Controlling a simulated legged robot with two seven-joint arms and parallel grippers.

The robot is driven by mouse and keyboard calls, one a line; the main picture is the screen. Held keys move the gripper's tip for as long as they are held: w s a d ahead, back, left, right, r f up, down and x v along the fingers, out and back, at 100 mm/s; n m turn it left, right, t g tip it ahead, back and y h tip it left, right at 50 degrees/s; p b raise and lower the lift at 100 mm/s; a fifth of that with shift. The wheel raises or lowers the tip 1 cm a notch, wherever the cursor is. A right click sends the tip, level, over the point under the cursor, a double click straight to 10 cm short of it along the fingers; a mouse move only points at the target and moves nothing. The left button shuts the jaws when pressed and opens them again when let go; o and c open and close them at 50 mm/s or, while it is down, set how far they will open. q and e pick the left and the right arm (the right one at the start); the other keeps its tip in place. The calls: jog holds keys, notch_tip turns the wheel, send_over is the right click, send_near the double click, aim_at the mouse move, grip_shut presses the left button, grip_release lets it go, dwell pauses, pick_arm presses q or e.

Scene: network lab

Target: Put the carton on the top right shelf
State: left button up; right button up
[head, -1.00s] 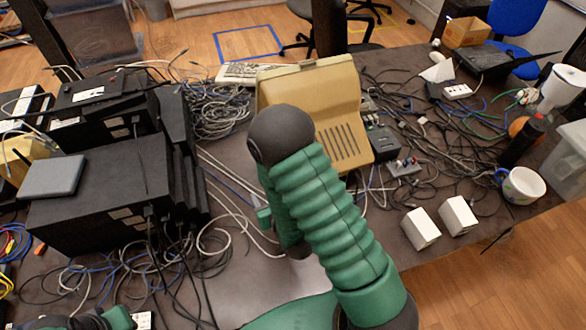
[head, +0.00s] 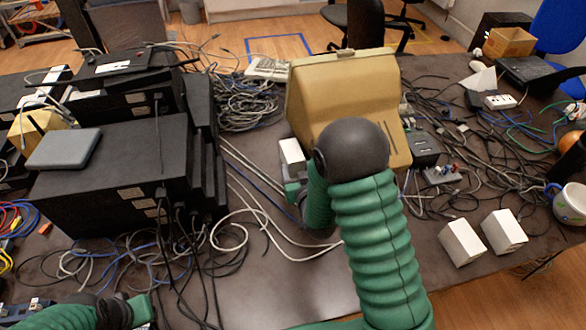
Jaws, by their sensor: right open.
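Three small white cartons show. Two more white cartons, one (head: 462,242) and another (head: 504,231), stand at the table's right front. I cannot tell which one the task means. My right gripper (head: 292,189) is just below the first carton in the picture, open, and mostly hidden by my green arm; contact cannot be told. My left gripper (head: 139,308) is at the bottom left, its jaws unclear. No shelf shows.
The beige monitor (head: 344,92) stands mid-table behind my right arm. Black equipment stacks (head: 110,185) fill the left. Loose cables lie around them. A brown open box (head: 509,41) is at the back right, a mug (head: 571,202) at the right edge. The front middle is mostly bare.

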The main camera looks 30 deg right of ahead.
aim_at(297, 166)
jog(key=w+f, duration=0.1)
jog(key=w+d+f, duration=0.1)
jog(key=w, duration=0.1)
jog(key=w+d+f, duration=0.1)
jog(key=shift+w+d+b, duration=0.1)
jog(key=shift+w+b, duration=0.05)
jog(key=shift+b, duration=0.15)
jog(key=shift+w+a+f, duration=0.1)
jog(key=shift+w+a, duration=0.1)
jog(key=shift+w, duration=0.25)
jog(key=shift+a, duration=0.1)
jog(key=shift+c, duration=0.4)
jog(key=shift+d, duration=0.2)
jog(key=c, duration=1)
grip_shut()
jog(key=shift+r, duration=0.2)
